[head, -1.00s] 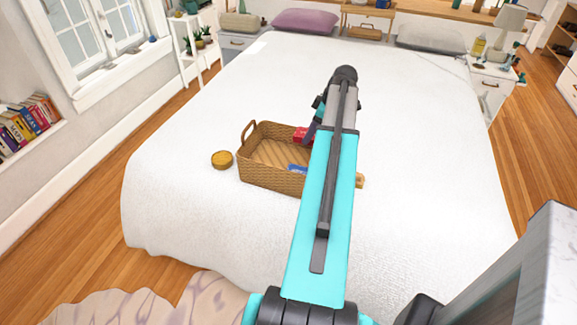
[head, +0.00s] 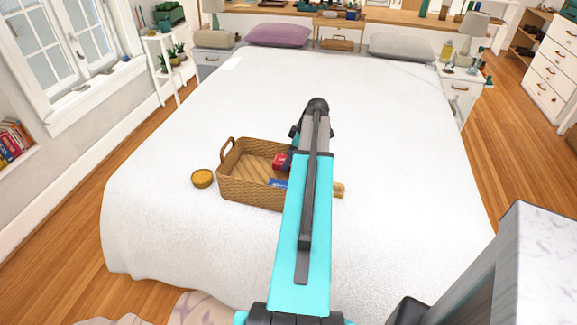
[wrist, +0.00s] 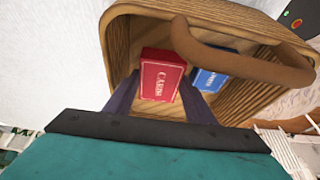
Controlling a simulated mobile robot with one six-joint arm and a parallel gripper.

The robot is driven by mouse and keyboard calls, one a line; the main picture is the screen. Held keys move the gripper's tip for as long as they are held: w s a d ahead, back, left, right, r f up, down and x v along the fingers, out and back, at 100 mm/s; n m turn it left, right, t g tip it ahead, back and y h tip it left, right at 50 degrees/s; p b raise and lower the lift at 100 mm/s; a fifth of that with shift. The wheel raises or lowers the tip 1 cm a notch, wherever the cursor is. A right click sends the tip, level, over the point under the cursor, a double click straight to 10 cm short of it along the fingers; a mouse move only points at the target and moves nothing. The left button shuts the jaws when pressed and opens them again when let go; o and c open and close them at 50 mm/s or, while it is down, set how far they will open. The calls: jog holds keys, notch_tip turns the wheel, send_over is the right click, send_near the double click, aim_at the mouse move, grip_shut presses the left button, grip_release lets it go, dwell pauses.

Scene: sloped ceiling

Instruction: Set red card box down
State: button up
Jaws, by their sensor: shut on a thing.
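The red card box (wrist: 160,75) is between the two fingers of my gripper (wrist: 160,100) in the wrist view, over or inside the wicker basket. In the head view a red part of the box (head: 280,161) shows just left of my arm, within the basket's outline. The wicker basket (head: 240,189) stands on the white bed. A blue card box (wrist: 209,79) lies in the basket beside the red one, and its edge also shows in the head view (head: 278,183). I cannot tell whether the red box touches the basket floor. My arm hides the basket's right part.
A round yellow-brown tin (head: 202,178) lies on the bed left of the basket. A small tan object (head: 339,190) lies right of my arm. The basket handle (wrist: 240,55) arches near the boxes in the wrist view. Much of the bed (head: 410,150) is clear.

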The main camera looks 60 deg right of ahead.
jog(key=shift+f, duration=0.1)
jog(key=shift+f+p, duration=0.4)
jog(key=shift+f, duration=1.35)
jog(key=shift+f, duration=0.2)
jog(key=o, duration=1)
jog(key=shift+r, duration=0.2)
jog(key=shift+b+v, duration=1)
jog(key=shift+v, duration=5)
jog(key=shift+r, duration=0.1)
